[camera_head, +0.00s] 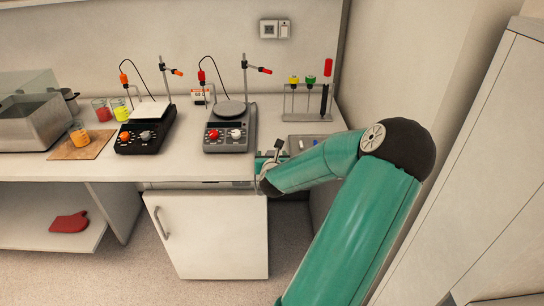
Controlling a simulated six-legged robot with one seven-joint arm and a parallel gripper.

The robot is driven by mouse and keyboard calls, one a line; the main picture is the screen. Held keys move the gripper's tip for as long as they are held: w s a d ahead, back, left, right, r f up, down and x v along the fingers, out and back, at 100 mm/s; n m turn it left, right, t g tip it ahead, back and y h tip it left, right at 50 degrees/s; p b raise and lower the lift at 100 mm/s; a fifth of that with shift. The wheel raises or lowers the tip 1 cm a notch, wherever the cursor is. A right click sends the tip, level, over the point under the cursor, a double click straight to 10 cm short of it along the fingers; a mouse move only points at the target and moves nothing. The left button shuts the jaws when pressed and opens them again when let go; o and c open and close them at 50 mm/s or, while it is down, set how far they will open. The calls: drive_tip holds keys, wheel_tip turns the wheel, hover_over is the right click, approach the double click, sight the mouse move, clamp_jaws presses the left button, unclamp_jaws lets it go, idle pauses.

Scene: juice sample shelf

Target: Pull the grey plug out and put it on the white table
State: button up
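The white table (185,168) is the long white worktop along the wall. My gripper (270,162) is at its front edge, near the right end, mostly hidden behind my green arm. Its fingers are too small and covered to show whether they are open or shut. A small dark piece (279,144) sticks up beside it; I cannot tell whether it is part of the gripper or something else. I cannot make out a grey plug for certain. A white wall plate with sockets or switches (275,29) is on the back wall.
Two stirrer hot plates, one black (146,132) and one grey (230,130), stand on the worktop, with stands and cables. The front strip is clear.

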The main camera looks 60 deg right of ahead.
drive_tip(key=v, duration=1.4)
drive_tip(key=shift+w, duration=0.1)
idle(0.3)
